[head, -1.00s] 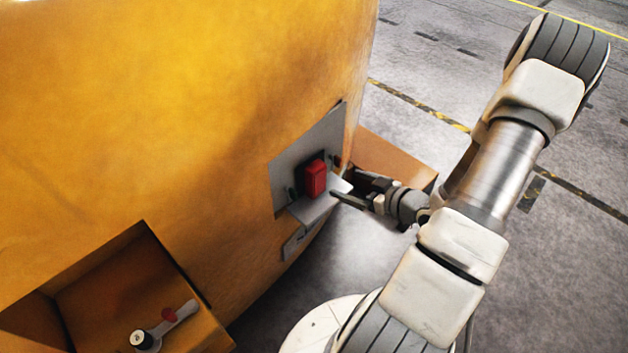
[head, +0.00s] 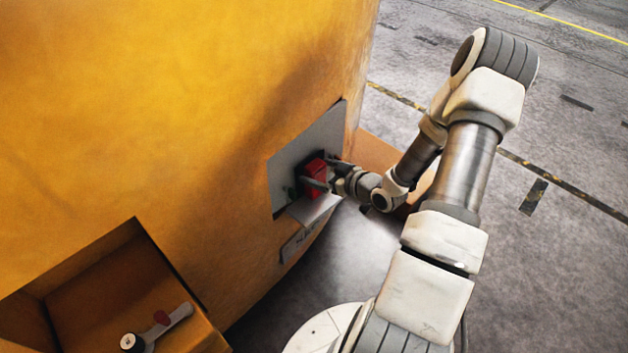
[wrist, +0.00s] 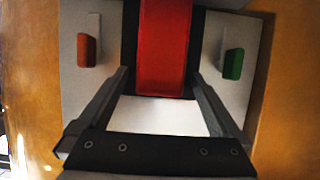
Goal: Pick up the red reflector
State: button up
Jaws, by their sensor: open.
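The red reflector (head: 315,176) is a red block on a small grey shelf with a back plate (head: 296,157), set on the side of the large yellow casting. In the wrist view the reflector (wrist: 163,50) stands upright in the middle, and its top is cut off by the frame edge. My gripper (head: 324,172) is open at the reflector. In the wrist view its two fingers (wrist: 160,80) reach forward, one on each side of the reflector's lower part, with a visible gap on both sides. In the head view a finger partly hides the reflector.
The yellow casting (head: 150,110) fills the left. On the plate, an orange-red piece (wrist: 87,50) is left of the reflector and a green piece (wrist: 233,64) right. A recess at lower left holds a lever with a knob (head: 132,343). Grey floor lies open at right.

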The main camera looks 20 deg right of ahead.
jog(key=shift+c, duration=0.3)
jog(key=shift+r, duration=0.1)
jog(key=c, duration=1.5)
